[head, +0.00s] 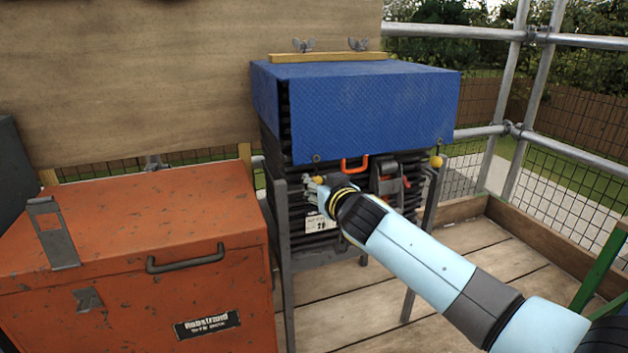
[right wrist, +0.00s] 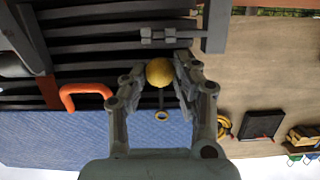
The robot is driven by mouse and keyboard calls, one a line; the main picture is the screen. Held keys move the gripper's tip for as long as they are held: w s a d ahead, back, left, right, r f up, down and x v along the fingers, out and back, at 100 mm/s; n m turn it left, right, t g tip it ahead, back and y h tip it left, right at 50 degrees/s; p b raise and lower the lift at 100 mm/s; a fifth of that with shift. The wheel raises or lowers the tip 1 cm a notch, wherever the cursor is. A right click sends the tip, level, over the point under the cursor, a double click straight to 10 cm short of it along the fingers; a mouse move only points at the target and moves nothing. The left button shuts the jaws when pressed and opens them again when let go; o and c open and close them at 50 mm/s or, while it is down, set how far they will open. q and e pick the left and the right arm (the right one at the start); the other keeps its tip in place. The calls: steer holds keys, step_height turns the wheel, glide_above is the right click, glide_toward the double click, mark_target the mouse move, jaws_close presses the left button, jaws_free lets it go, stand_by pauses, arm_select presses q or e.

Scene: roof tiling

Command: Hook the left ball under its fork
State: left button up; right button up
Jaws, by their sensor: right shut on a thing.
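The left ball (right wrist: 158,71) is yellow and sits between the fingers of my right gripper (right wrist: 160,76) in the right wrist view. A short cord runs from it to an eyelet (right wrist: 162,115) at the edge of the blue cover (right wrist: 90,138). That view is upside down. The grey two-pronged fork (right wrist: 165,36) is on the frame just past the ball, with a small gap between them in the picture. In the head view the ball (head: 319,180) shows at my right gripper (head: 316,190), by the stack's left front. My left gripper is not in view.
The blue cover (head: 375,112) lies over a dark stack on a grey stand. An orange handle (head: 354,164) is close to my right gripper. Another yellow ball (head: 436,162) hangs at the right corner. A large orange toolbox (head: 130,250) stands at the left.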

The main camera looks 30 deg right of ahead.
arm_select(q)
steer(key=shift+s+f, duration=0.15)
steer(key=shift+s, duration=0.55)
arm_select(e)
steer(key=s, duration=0.3)
steer(key=shift+a+f, duration=0.25)
steer(key=shift+a, duration=0.15)
arm_select(q)
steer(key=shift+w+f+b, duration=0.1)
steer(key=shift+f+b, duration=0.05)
steer(key=shift+b, duration=0.15)
